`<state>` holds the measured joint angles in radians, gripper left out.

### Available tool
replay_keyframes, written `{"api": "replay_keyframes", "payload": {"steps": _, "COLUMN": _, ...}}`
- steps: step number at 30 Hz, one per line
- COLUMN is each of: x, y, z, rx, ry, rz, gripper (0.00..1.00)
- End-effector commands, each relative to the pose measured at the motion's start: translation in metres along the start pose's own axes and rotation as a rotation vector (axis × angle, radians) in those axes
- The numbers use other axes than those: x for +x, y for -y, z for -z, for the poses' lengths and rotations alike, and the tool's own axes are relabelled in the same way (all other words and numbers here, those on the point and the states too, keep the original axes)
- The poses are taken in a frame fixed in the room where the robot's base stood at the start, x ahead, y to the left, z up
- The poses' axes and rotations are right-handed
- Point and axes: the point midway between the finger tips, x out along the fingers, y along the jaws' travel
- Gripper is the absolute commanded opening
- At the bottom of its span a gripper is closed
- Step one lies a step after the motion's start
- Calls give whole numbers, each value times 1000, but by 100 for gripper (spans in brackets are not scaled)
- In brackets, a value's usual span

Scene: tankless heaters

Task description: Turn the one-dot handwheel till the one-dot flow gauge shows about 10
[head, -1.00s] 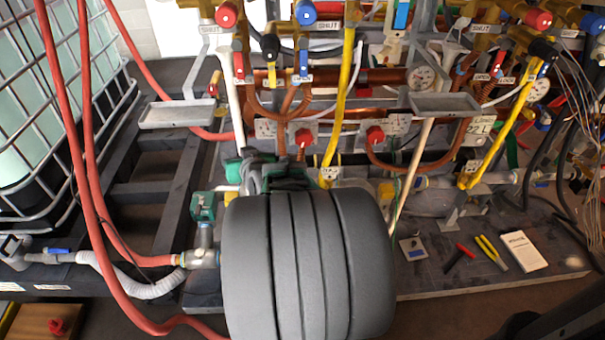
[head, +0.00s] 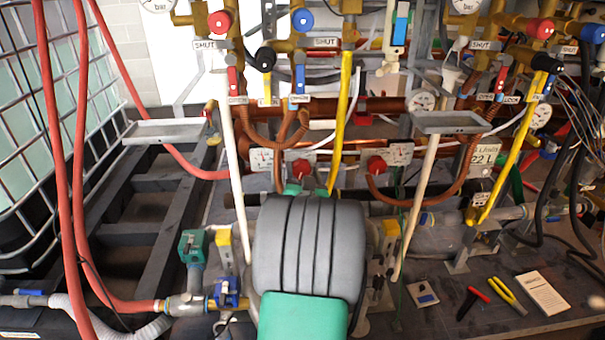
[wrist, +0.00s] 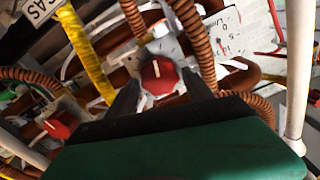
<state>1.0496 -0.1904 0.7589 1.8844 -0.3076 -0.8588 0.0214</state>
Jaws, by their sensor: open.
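Two red handwheels sit on the copper pipework: a left handwheel (head: 301,167) and a right handwheel (head: 376,165). A white gauge plate (head: 262,160) is left of the left one, and another gauge plate (head: 400,153) is right of the right one. My gripper (head: 303,182) is at the left handwheel. In the wrist view, the near handwheel (wrist: 158,76), with a white stripe, lies between my open fingers (wrist: 160,100), with gaps at both sides. A gauge plate (wrist: 232,32) shows beside it, partly cut off; its reading and any dots are unclear. The other handwheel (wrist: 60,125) is lower left.
A yellow pipe (head: 340,120) runs between the handwheels, and white pipes (head: 236,175) stand close by on either side. Grey trays (head: 165,131) jut out left and right. Pliers (head: 508,295) and a card lie on the bench at lower right.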

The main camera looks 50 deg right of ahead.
Motion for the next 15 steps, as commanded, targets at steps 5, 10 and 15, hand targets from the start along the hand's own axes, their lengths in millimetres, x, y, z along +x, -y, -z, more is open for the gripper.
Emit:
{"api": "replay_keyframes", "payload": {"steps": 5, "x": 0, "y": 0, "z": 0, "rx": 0, "ry": 0, "rz": 0, "gripper": 54}}
{"api": "replay_keyframes", "payload": {"steps": 10, "x": 0, "y": 0, "z": 0, "rx": 0, "ry": 0, "rz": 0, "gripper": 40}}
{"api": "replay_keyframes", "payload": {"steps": 15, "x": -1, "y": 0, "z": 0, "rx": 0, "ry": 0, "rz": 0, "gripper": 26}}
